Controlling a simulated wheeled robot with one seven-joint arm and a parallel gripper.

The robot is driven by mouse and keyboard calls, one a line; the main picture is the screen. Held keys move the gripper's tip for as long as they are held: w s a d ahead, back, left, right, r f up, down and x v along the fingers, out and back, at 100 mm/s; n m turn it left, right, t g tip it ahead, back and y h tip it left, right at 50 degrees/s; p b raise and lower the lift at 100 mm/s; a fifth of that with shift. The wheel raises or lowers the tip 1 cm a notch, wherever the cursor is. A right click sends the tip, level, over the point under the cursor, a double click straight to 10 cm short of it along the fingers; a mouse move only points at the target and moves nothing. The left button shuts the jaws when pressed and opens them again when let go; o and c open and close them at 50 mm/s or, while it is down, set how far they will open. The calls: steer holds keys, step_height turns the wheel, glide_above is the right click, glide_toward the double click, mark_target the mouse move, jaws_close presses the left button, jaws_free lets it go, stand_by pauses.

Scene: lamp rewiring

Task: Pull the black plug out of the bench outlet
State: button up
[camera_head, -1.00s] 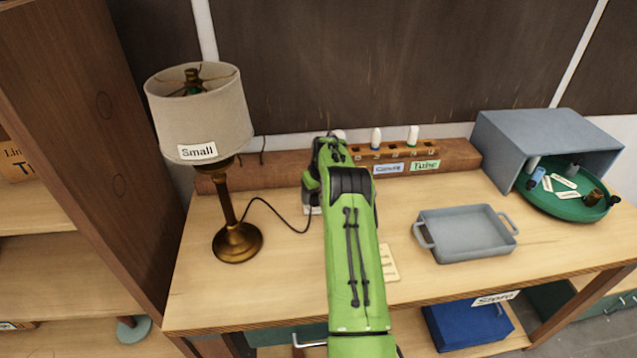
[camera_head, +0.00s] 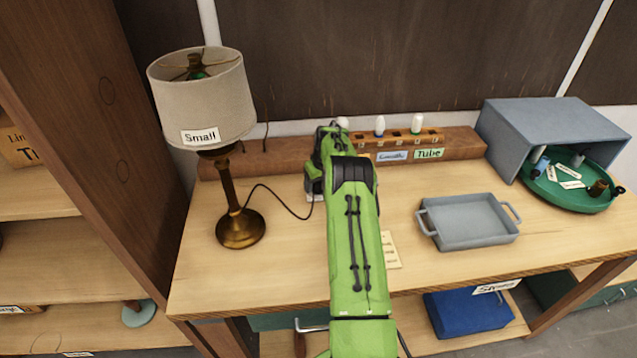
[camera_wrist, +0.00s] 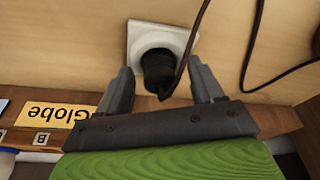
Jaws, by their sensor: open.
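The black plug (camera_wrist: 157,70) sits in the white bench outlet (camera_wrist: 146,34) in the wrist view, with its dark cord running up from it. My gripper (camera_wrist: 163,80) is open, with one finger on each side of the plug; I cannot tell whether either finger touches it. The black cord (camera_head: 272,190) runs from there to the lamp (camera_head: 240,226).
A wooden rail with labelled bulb sockets (camera_head: 397,139) runs along the back, close to my gripper. The lamp's shade (camera_head: 203,98) stands to the left. A grey tray (camera_head: 468,221), a grey box (camera_head: 550,125) and a green turntable (camera_head: 570,198) are to the right.

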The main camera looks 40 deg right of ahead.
steer(key=v, duration=1.5)
steer(key=shift+r, duration=0.3)
steer(key=w+f+n+b, duration=0.1)
steer(key=f+n+b, duration=0.2)
steer(key=n, duration=0.8)
steer(key=w+f+n+b, duration=0.2)
steer(key=f+n, duration=0.5)
steer(key=n, duration=0.5)
steer(key=w+f+n+t+b, duration=0.1)
steer(key=f+n+b, duration=0.3)
steer(key=n, duration=0.8)
steer(key=shift+w+d+f+h, duration=0.15)
steer(key=shift+d+f+h, duration=0.15)
steer(key=shift+d+f, duration=0.15)
